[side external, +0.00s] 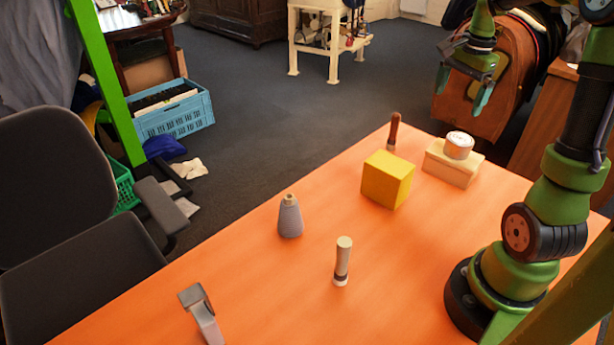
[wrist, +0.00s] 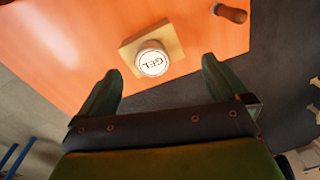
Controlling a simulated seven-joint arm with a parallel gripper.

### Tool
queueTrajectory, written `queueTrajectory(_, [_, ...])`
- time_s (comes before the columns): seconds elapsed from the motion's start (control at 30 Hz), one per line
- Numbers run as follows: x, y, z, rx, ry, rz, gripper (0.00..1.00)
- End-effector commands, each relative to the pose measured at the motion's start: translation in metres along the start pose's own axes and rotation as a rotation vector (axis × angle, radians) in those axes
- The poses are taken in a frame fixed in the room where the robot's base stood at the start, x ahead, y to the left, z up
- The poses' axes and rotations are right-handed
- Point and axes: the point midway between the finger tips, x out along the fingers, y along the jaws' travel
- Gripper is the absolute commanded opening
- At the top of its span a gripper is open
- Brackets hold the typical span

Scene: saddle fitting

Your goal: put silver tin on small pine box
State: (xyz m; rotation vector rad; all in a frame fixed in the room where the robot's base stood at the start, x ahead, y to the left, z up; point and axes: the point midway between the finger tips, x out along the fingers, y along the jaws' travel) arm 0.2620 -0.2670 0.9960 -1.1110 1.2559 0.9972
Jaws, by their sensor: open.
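The silver tin (side external: 459,145) is a short round tin with a pale lid. It sits upright on top of the small pine box (side external: 451,172), near the far right edge of the orange table. In the wrist view the tin (wrist: 152,60), its lid marked "GEL", rests on the pine box (wrist: 177,40), with box top showing around it. My gripper (side external: 467,91) is raised above and apart from the tin, and it is empty. In the wrist view my gripper (wrist: 160,80) has its fingers spread wide, with the tin beyond them.
A yellow block (side external: 387,180) stands left of the box, with a brown-handled tool (side external: 393,132) behind it. A grey bottle (side external: 290,216), a flashlight (side external: 342,262) and a grey tool (side external: 202,312) stand nearer the front. The table (side external: 440,225) has free room between them.

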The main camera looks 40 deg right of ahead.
Motion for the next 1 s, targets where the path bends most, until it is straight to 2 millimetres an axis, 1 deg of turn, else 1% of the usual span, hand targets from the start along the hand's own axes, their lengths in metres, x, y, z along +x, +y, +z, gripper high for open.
queueTrajectory(0.03, [-0.011, -0.006, 0.035, -0.128, 0.004, -0.054, 1.0])
queueTrajectory(0.07, [-0.016, -0.007, 0.055, -0.209, 0.007, -0.088, 1.0])
queueTrajectory(0.1, [-0.023, -0.007, 0.083, -0.326, 0.012, -0.136, 1.0])
queueTrajectory(0.17, [-0.031, -0.003, 0.126, -0.507, 0.02, -0.213, 1.0])
queueTrajectory(0.2, [-0.035, 0.003, 0.153, -0.626, 0.028, -0.265, 1.0])
queueTrajectory(0.27, [-0.04, 0.016, 0.188, -0.791, 0.039, -0.341, 1.0])
queueTrajectory(0.3, [-0.042, 0.025, 0.209, -0.893, 0.047, -0.389, 1.0])
queueTrajectory(0.4, [-0.043, 0.049, 0.249, -1.106, 0.067, -0.496, 1.0])
queueTrajectory(0.5, [-0.041, 0.068, 0.273, -1.253, 0.085, -0.573, 1.0])
queueTrajectory(0.6, [-0.04, 0.079, 0.285, -1.333, 0.096, -0.618, 1.0])
queueTrajectory(0.73, [-0.038, 0.083, 0.289, -1.363, 0.102, -0.634, 1.0])
queueTrajectory(1.0, [-0.039, 0.083, 0.288, -1.359, 0.101, -0.632, 1.0])
